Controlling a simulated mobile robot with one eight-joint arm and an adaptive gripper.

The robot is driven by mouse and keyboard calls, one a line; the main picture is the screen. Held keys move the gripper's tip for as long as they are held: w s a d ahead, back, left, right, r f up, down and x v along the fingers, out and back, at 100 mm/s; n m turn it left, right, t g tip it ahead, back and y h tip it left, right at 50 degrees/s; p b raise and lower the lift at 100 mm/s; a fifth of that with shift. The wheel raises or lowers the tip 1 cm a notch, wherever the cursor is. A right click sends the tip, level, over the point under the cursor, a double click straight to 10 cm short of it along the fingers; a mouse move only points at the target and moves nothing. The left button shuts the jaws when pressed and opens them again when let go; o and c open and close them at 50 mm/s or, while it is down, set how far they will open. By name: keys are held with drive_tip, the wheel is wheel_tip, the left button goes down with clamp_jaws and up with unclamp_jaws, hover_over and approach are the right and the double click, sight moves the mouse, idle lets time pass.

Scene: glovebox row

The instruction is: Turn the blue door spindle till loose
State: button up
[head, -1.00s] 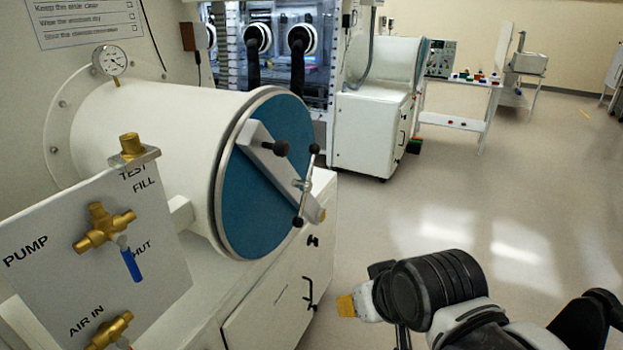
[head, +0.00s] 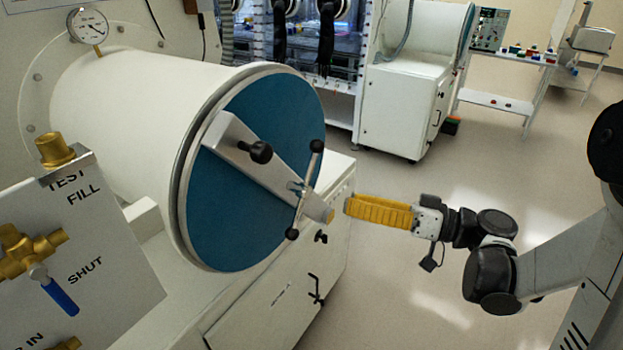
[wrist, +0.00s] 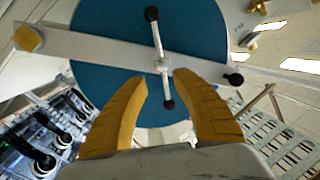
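The blue round door (head: 255,140) closes the end of the white cylindrical chamber (head: 120,110). A grey bar (head: 245,150) crosses it, and the spindle (head: 303,192) with its thin cross handle and black ball ends stands at the bar's middle. In the head view my gripper (head: 348,205) points left at the spindle with a gap between. In the wrist view the blue door (wrist: 200,30) fills the top. The spindle (wrist: 161,65) shows just beyond my gripper's yellow fingers (wrist: 160,80), which are apart with nothing between them.
A black knob (head: 261,152) stands out from the bar's upper end. A valve panel (head: 90,250) with a blue lever (head: 60,297) is at the left. The cabinet (head: 285,285) is below the door. Open floor lies to the right.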

sight(304, 197)
drive_tip(key=b+x, duration=0.2)
drive_tip(key=x, duration=0.8)
drive_tip(key=shift+a, duration=0.35)
clamp_jaws()
